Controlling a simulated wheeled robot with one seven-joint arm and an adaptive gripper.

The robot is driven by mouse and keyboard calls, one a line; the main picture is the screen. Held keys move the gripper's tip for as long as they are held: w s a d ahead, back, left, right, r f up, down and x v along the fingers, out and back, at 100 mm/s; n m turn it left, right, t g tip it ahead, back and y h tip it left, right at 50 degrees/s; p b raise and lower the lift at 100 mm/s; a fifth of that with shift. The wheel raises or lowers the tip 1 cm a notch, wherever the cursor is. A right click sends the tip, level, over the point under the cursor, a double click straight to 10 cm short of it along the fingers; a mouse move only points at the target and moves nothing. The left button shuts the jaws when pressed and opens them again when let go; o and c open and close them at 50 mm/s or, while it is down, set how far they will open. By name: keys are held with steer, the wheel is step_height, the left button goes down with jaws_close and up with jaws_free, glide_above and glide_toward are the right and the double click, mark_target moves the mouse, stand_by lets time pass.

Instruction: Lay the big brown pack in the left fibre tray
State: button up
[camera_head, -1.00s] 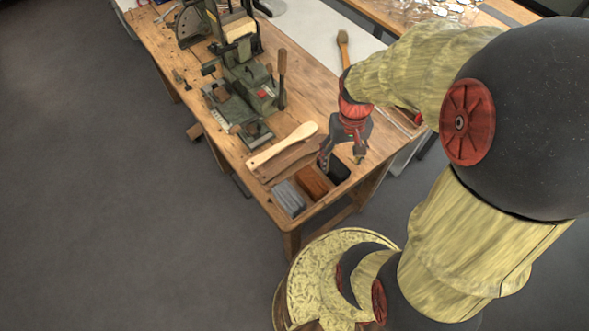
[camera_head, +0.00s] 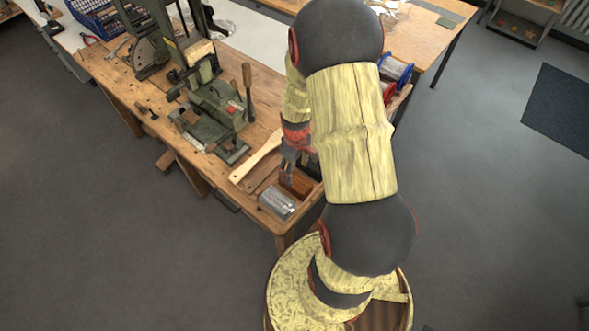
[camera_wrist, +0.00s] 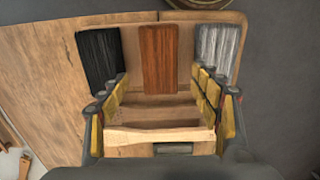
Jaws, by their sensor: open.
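The brown pack (camera_wrist: 160,58) lies in the middle of a row in the wrist view, between a black pack (camera_wrist: 99,58) on the left and a grey pack (camera_wrist: 217,50) on the right. They lie in a shallow wooden tray (camera_wrist: 128,40) at the bench's end. In the head view the brown pack (camera_head: 298,182) is partly covered by my arm, and the grey pack (camera_head: 277,202) is clear. My gripper (camera_wrist: 160,88) is open and empty, its fingers spread wider than the brown pack, short of it in the picture. I cannot tell which tray is the left fibre tray.
A pale wooden paddle (camera_wrist: 160,136) crosses the wrist view between the finger bases; it also lies beside the packs in the head view (camera_head: 256,158). A green machine (camera_head: 210,108) stands farther along the bench (camera_head: 125,90). Grey floor (camera_head: 90,230) lies left.

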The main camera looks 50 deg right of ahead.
mark_target(296, 181)
step_height(296, 181, down, 10)
steer(key=b, duration=0.6)
steer(key=shift+r, duration=0.1)
steer(key=shift+c, duration=0.5)
steer(key=c, duration=1)
